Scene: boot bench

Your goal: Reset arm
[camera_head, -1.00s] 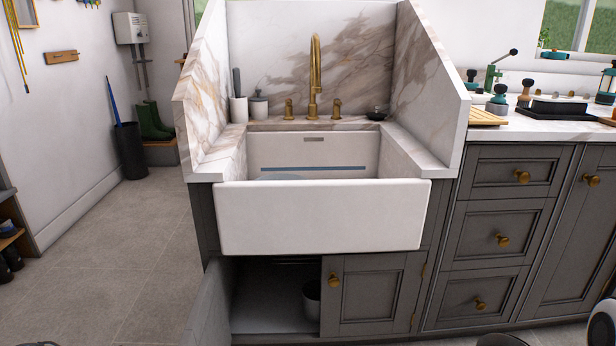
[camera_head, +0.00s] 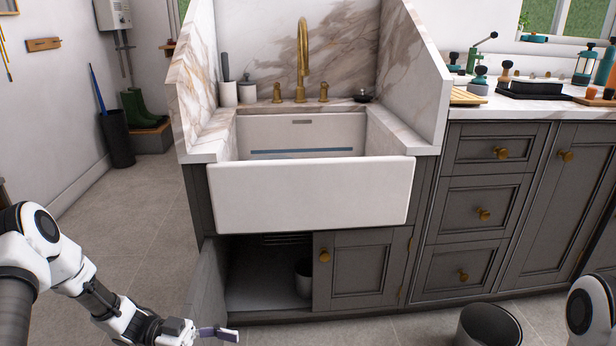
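My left arm comes in from the lower left. Its gripper (camera_head: 212,333) is at the bottom edge, in front of the open left cabinet door (camera_head: 208,290). A purple-grey piece shows at its tip. The gripper is partly cut off by the frame, so I cannot tell whether it is open or shut, or whether it touches the door. Only a white and black link of my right arm shows at the right edge. My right gripper is out of view.
A white sink (camera_head: 310,194) with a brass tap (camera_head: 302,60) sits above the cabinet. A pot (camera_head: 303,278) stands inside. The right cabinet door (camera_head: 360,270) is shut. A dark bin (camera_head: 488,326) stands on the floor at lower right. Floor at left is clear.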

